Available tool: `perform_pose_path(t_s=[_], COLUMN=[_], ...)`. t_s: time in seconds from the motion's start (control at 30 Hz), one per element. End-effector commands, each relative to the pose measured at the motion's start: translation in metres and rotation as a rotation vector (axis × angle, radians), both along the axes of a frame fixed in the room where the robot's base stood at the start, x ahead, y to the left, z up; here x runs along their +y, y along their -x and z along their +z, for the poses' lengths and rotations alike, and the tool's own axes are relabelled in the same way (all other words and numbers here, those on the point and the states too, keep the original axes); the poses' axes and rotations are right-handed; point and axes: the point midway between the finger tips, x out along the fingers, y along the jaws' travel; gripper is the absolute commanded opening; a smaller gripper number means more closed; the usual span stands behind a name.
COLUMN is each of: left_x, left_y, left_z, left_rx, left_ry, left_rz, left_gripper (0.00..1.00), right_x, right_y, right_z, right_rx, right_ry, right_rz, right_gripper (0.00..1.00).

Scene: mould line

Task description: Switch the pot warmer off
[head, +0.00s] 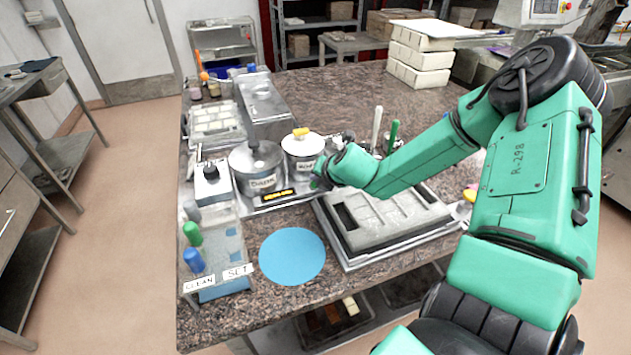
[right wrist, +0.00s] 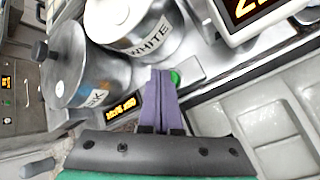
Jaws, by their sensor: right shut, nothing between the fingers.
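The pot warmer (head: 272,204) is a low metal unit on the granite table. It carries a dark-labelled metal pot (head: 257,170) and a white-labelled pot (head: 303,150); both also show in the right wrist view (right wrist: 85,75) (right wrist: 140,25). Its front display is lit amber (right wrist: 122,107). A green lit button or lamp (right wrist: 175,78) shows beside the fingertips in the right wrist view. My right gripper (right wrist: 160,75) is shut and empty, its tips at the warmer's front panel, close to the green light; I cannot tell whether they touch it. My left gripper is not in view.
A grey mould (head: 390,222) lies right of the warmer, under my right arm. A blue round mat (head: 292,256) lies in front. A small box with a black knob (head: 210,185) stands left of the pots. Another amber display (right wrist: 250,8) is at the wrist view's top right.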

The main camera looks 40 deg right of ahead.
Motion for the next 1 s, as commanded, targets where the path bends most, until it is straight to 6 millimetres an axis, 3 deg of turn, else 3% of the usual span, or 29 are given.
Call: perform_pose_path(t_s=[0.13,0.6,1.0], left_x=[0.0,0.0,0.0], left_y=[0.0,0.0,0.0], left_z=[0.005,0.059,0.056], left_rx=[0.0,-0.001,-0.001], left_ry=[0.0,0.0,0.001], left_rz=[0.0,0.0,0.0], left_gripper=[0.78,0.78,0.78], right_x=[0.0,0.0,0.0], right_y=[0.0,0.0,0.0], right_z=[0.006,0.063,0.06], right_rx=[0.0,0.0,-0.001], right_ry=[0.0,-0.001,0.0], right_rz=[0.0,-0.001,-0.001], right_gripper=[0.0,0.0,0.0])
